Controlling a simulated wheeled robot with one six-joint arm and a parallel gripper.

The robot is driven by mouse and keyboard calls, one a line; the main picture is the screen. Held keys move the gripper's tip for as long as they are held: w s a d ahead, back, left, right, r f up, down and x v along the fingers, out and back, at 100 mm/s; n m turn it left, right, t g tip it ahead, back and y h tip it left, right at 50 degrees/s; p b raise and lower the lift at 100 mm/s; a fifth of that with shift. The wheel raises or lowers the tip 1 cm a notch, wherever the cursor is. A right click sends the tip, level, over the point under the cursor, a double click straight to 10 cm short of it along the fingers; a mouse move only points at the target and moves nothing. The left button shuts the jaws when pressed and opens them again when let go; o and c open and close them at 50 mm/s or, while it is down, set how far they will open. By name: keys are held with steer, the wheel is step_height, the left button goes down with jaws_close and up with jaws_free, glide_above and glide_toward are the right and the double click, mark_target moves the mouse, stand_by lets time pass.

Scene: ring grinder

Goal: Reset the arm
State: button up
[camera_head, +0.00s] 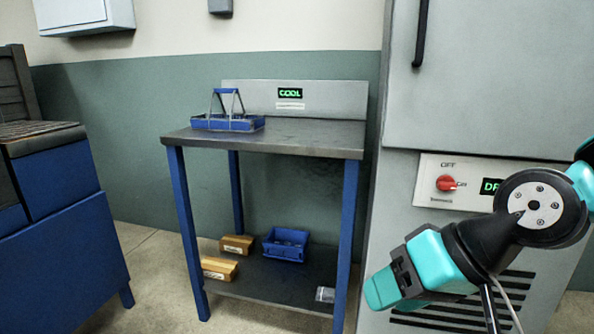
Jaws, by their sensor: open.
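My arm (436,262) shows at the lower right, in teal and black, bent in front of the grey cabinet. A round joint face with several screws points toward the camera. A cable hangs below the arm. My gripper's fingers are not visible in this view, and nothing held can be seen.
A blue-legged table (300,134) stands in the middle, with a blue handled basket (228,123) on top and a green COOL display (290,93) behind. Its lower shelf holds a blue bin (285,245) and two wooden blocks. A grey cabinet (470,90) with a red knob (446,183) stands at right.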

steer(key=s+d+n+g+h, duration=0.3)
steer(key=s+n, duration=0.1)
steer(key=s, duration=0.5)
step_height(320, 180, up, 28)
steer(key=p, duration=2.7)
steer(key=shift+r+p, duration=0.2)
steer(key=shift+p, duration=0.2)
